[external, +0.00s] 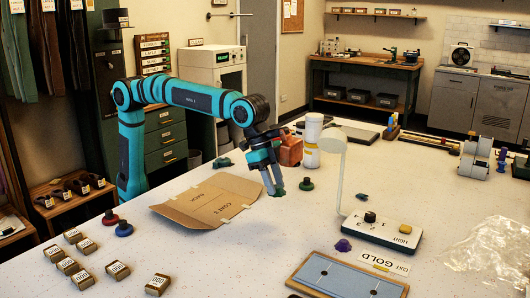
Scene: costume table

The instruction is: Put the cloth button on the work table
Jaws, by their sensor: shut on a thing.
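My gripper (273,190) points down over the middle of the white work table (200,262), just right of the brown cardboard piece. It is shut on a small dark green thing (278,193), which looks like the cloth button. The fingers hide part of it. It is at or just above the tabletop; I cannot tell whether it touches.
A flat cardboard piece (210,199) lies left of my gripper. A green knobbed piece (307,184) stands close on the right, with white cylinders (313,145) behind. A lamp base (380,231), blue tray (345,276) and purple piece (343,245) are front right.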

